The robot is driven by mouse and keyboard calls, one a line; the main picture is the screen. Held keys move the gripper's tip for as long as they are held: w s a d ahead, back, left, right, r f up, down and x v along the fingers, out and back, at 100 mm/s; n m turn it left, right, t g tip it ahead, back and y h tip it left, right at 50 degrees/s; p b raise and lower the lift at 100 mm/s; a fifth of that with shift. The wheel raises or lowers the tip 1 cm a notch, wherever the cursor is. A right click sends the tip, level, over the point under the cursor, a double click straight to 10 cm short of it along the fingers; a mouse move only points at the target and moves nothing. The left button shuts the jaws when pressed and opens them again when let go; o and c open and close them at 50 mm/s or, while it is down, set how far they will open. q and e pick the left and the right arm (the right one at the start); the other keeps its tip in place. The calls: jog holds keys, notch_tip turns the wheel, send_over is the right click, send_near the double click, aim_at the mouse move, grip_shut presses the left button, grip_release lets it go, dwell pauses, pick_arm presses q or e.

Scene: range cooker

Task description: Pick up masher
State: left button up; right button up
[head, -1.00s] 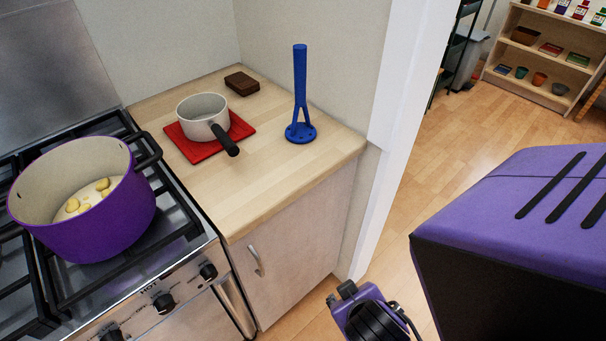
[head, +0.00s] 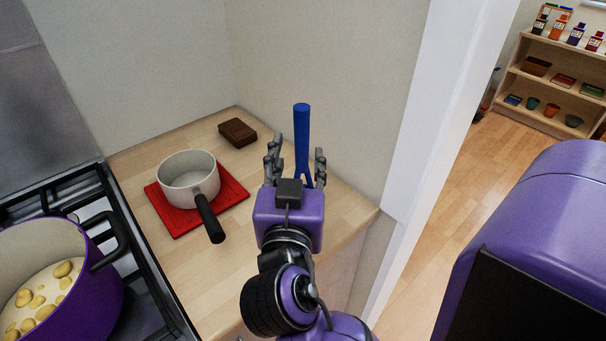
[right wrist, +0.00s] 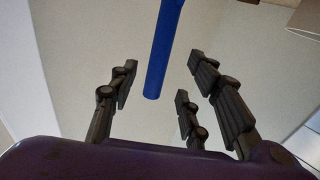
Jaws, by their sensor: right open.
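The blue masher (head: 302,130) stands upright on the wooden counter, handle up; its foot is hidden behind my right gripper in the head view. My right gripper (head: 297,165) is open, with its fingers to the left and right of the masher in the head view. In the right wrist view the masher's handle (right wrist: 161,50) shows between the spread fingers of the right gripper (right wrist: 160,85), with clear space on both sides. No finger visibly touches it. My left gripper is not in view.
A white saucepan (head: 187,178) with a black handle sits on a red mat (head: 235,192), left of my right gripper. A brown block (head: 237,132) lies behind. A purple pot (head: 70,310) stands on the stove. The wall closes off the counter's back.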

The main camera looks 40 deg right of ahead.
aim_at(301, 138)
jog(key=shift+x, duration=1)
jog(key=x, duration=0.3)
jog(key=p+x, duration=0.1)
jog(key=shift+w+d+r, duration=0.15)
jog(key=shift+d+r, duration=0.1)
jog(key=shift+r, duration=0.05)
jog(key=shift+w+d+f, duration=0.15)
jog(key=shift+w+d, duration=0.1)
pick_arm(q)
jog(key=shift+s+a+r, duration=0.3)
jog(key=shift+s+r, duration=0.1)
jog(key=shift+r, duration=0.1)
pick_arm(e)
jog(key=c, duration=0.3)
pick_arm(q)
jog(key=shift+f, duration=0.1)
pick_arm(e)
grip_shut()
